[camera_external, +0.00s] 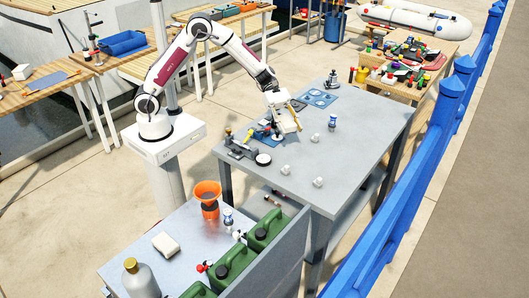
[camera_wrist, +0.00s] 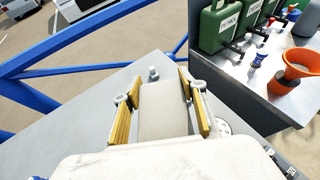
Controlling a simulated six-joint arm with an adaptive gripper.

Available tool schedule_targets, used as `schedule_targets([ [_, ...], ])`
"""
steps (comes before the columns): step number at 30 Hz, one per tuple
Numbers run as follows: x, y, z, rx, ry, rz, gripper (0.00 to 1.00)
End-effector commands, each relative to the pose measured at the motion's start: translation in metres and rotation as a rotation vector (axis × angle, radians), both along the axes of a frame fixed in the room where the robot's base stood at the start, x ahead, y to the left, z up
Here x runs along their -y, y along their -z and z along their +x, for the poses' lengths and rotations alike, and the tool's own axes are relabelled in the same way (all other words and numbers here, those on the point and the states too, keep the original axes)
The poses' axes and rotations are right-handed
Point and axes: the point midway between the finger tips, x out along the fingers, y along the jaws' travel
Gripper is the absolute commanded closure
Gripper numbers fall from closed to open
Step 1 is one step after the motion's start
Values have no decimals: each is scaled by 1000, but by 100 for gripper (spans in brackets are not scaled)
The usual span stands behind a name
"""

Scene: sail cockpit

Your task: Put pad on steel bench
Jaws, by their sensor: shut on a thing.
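My gripper (camera_external: 289,124) is over the back middle of the large grey steel bench (camera_external: 345,160). It is shut on a pale beige pad (camera_wrist: 163,117), which shows between the yellow-faced fingers in the wrist view (camera_wrist: 159,85). In the external view the pad is largely hidden by the gripper. The pad appears above the bench top; its exact gap to the surface is hard to tell. The bench also shows below the fingers in the wrist view (camera_wrist: 75,115).
Small white fittings (camera_external: 318,182) stand on the bench, with a blue-and-white bottle (camera_external: 332,121), a blue plate (camera_external: 318,97) and a grey vise-like tool (camera_external: 240,149). The front bench holds green cans (camera_external: 235,262), an orange funnel (camera_external: 207,194) and a cream block (camera_external: 166,244). A blue railing (camera_external: 430,150) runs along the right.

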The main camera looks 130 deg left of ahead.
Motion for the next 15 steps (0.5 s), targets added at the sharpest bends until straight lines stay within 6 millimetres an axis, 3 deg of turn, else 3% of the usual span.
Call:
schedule_targets([
  [1, -19, 0, 2, 1, -29, 1, 80],
  [15, -179, -1, 2, 9, -286, -1, 80],
])
